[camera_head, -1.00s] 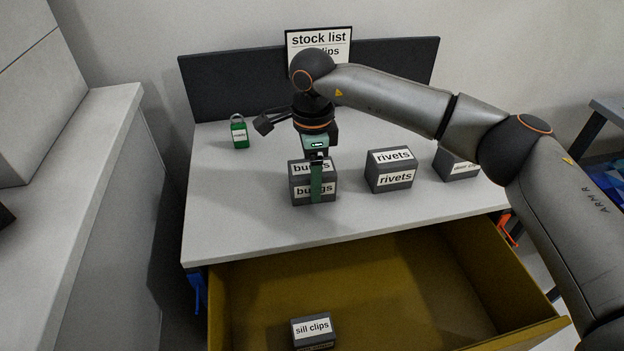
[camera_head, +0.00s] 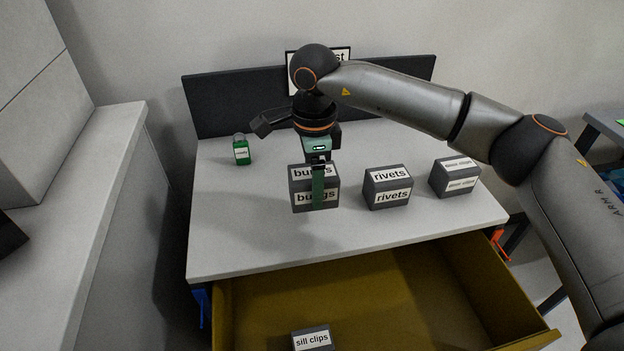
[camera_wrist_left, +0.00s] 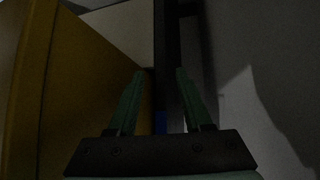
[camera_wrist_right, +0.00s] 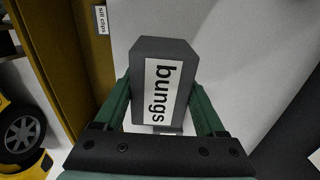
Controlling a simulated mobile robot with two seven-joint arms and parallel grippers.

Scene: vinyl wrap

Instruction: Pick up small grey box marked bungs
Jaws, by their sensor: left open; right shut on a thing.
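The small grey box marked bungs (camera_head: 300,196) is at the left of the row of boxes on the white table. My right gripper (camera_head: 318,185) comes down over it from above and is shut on it. In the right wrist view the bungs box (camera_wrist_right: 146,62) sits between the two green fingers, with its label showing. A shadow lies on the table to its left; whether its underside touches the table I cannot tell. My left gripper (camera_wrist_left: 158,85) shows only in the left wrist view, open and empty, beside the yellow drawer side (camera_wrist_left: 75,100).
A rivets box (camera_head: 388,188) and a door clips box (camera_head: 455,178) stand to the right. The open yellow drawer (camera_head: 390,290) holds a sill clips box (camera_head: 312,339). A stock list sign (camera_head: 340,55) stands behind.

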